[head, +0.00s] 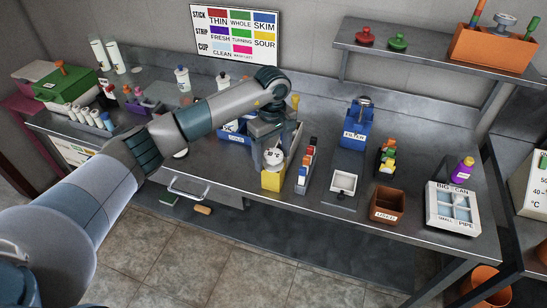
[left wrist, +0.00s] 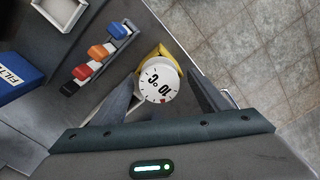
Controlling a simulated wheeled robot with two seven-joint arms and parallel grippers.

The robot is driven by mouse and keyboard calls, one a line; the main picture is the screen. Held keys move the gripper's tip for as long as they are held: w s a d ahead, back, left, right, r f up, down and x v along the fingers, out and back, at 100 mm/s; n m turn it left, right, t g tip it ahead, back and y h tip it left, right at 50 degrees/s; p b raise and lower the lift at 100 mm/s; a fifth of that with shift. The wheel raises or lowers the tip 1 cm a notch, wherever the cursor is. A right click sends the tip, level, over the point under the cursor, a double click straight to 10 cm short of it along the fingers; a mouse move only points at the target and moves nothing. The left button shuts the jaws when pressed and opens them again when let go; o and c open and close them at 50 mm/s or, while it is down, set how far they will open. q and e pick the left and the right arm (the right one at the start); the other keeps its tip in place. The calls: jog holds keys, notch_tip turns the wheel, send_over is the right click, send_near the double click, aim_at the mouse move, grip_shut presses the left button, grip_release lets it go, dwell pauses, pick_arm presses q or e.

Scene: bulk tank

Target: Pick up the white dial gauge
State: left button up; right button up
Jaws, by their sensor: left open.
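The white dial gauge (head: 273,156) has a round face marked "10 °C" and sits at a yellow block-shaped holder (head: 271,181) near the front edge of the steel bench. In the left wrist view the gauge (left wrist: 159,84) faces the camera, with a yellow part (left wrist: 160,51) showing behind it. My left gripper (head: 274,150) is open and points down over the gauge. In the left wrist view its fingers (left wrist: 163,80) stand on either side of the dial, with a gap visible on the right side. Whether the left finger touches it I cannot tell. My right gripper is not in view.
Next to the holder is a narrow rack (head: 306,170) with orange, blue and dark pieces. A blue filter box (head: 355,128), white tray (head: 344,183), brown "used" box (head: 387,204) and white compartment tray (head: 453,209) stand to the right. A blue bin lies behind my gripper.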

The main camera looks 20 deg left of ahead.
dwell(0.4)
pick_arm(q)
jog(key=c, duration=1.1)
jog(key=shift+w+r+b, duration=0.1)
jog(key=shift+r+b, duration=0.35)
jog(key=shift+r, duration=0.1)
notch_tip(320, 180, up, 8)
jog(key=b, duration=0.3)
jog(key=shift+r+b, duration=0.1)
jog(key=shift+b, duration=0.2)
jog(key=shift+r, duration=0.35)
jog(key=shift+a, duration=0.1)
